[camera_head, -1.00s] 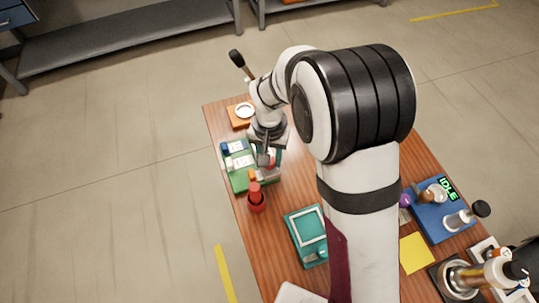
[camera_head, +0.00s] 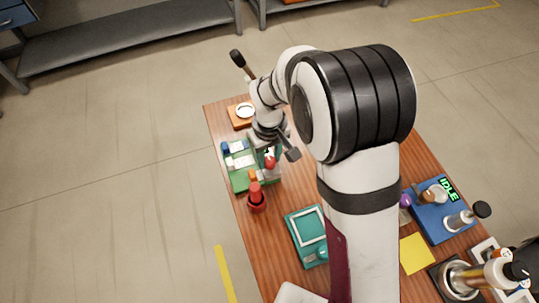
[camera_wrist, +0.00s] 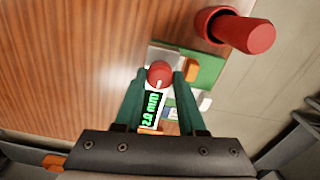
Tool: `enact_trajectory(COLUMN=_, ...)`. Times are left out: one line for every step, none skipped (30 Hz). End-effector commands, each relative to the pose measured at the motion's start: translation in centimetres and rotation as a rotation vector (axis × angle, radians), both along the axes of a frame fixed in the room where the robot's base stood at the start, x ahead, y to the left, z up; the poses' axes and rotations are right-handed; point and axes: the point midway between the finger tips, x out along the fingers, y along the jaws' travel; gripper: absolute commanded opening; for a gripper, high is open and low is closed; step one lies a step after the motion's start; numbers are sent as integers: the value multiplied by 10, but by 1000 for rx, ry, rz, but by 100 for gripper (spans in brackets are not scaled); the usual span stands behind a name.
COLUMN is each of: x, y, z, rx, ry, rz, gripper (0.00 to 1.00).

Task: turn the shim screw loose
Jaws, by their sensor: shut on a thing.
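The shim screw shows as a round red knob (camera_wrist: 159,73) with a white mark, in the wrist view. My gripper (camera_wrist: 160,78) has its two green fingers on either side of the knob and is shut on it. A display reading "2.0 mm" (camera_wrist: 150,110) lies just below the knob, between the fingers. In the head view the red knob (camera_head: 270,162) shows just below my gripper (camera_head: 268,155), over the green device base (camera_head: 240,183). The fingertips are mostly hidden there.
A red cylinder in a dark red holder (camera_head: 256,197) stands close to the green base. An orange piece (camera_wrist: 191,69) sits beside the knob. A teal tray (camera_head: 292,238), a yellow pad (camera_head: 416,254) and a blue device marked IDLE (camera_head: 437,222) lie elsewhere on the wooden table (camera_head: 285,195).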

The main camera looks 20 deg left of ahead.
Motion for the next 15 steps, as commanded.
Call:
enact_trajectory(x=1, y=0, z=0, rx=2, ry=-3, rz=10, gripper=0)
enact_trajectory(x=1, y=0, z=0, rx=2, ry=-3, rz=15, gripper=0)
enact_trajectory(x=1, y=0, z=0, rx=2, ry=-3, rz=21, gripper=0)
enact_trajectory(x=1, y=0, z=0, rx=2, ry=-3, rz=25, gripper=0)
enact_trajectory(x=1, y=0, z=0, rx=2, ry=-3, rz=28, gripper=0)
enact_trajectory(x=1, y=0, z=0, rx=2, ry=-3, rz=31, gripper=0)
enact_trajectory(x=1, y=1, z=0, rx=2, ry=-3, rz=33, gripper=0)
enact_trajectory(x=1, y=1, z=0, rx=2, ry=-3, rz=34, gripper=0)
enact_trajectory(x=1, y=1, z=0, rx=2, ry=-3, rz=35, gripper=0)
enact_trajectory(x=1, y=1, z=0, rx=2, ry=-3, rz=36, gripper=0)
enact_trajectory(x=1, y=1, z=0, rx=2, ry=-3, rz=36, gripper=0)
enact_trajectory(x=1, y=1, z=0, rx=2, ry=-3, rz=36, gripper=0)
enact_trajectory(x=1, y=1, z=0, rx=2, ry=-3, rz=36, gripper=0)
enact_trajectory(x=1, y=1, z=0, rx=2, ry=-3, rz=36, gripper=0)
enact_trajectory(x=1, y=1, z=0, rx=2, ry=-3, rz=36, gripper=0)
